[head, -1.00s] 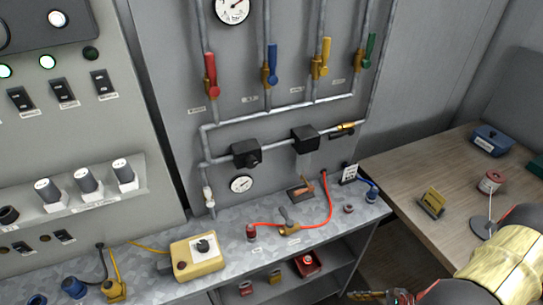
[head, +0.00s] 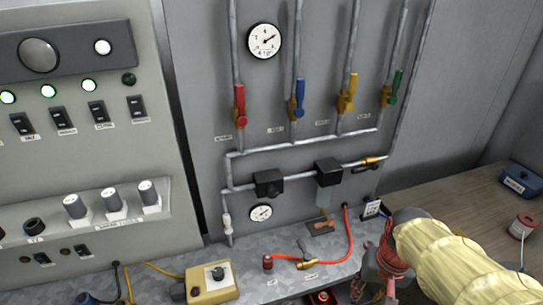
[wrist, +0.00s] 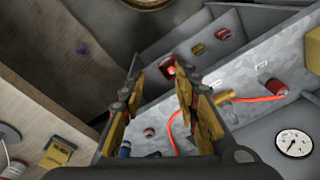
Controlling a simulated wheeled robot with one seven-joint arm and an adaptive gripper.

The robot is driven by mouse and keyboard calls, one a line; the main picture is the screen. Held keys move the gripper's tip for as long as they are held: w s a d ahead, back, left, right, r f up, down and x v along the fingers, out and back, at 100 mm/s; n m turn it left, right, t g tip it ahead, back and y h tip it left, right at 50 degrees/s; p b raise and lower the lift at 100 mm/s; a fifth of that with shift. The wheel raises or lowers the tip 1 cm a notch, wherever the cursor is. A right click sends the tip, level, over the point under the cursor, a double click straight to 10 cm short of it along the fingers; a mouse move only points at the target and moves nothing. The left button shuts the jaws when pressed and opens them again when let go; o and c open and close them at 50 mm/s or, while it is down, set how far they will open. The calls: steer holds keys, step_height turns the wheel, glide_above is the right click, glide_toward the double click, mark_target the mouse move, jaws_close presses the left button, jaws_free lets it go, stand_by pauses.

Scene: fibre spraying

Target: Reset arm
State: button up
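My gripper shows in the wrist view (wrist: 158,78) with its two yellow-and-dark fingers apart and nothing between them. In the head view my arm reaches in from the lower right, in its cream sleeve, and its end is low near the right end of the metal bench (head: 245,258). The fingertips are not clear there. The wrist camera looks down past the fingers toward the bench, its lower shelf and the floor gap beside the wooden table (wrist: 45,95).
The wall panel carries red (head: 240,104), blue (head: 297,100), yellow (head: 347,94) and green (head: 392,88) valve handles. A yellow control box (head: 211,283) and a red hose (head: 346,240) are on the bench. A blue box (head: 521,182) and a spool (head: 522,226) stand on the wooden table.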

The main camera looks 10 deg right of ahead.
steer(key=w+a+r+n+t, duration=0.1)
steer(key=a+r+n+t, duration=0.3)
steer(key=a+r, duration=0.7)
steer(key=shift+a+r+n, duration=0.15)
steer(key=shift+a+n, duration=0.25)
steer(key=shift+n, duration=0.5)
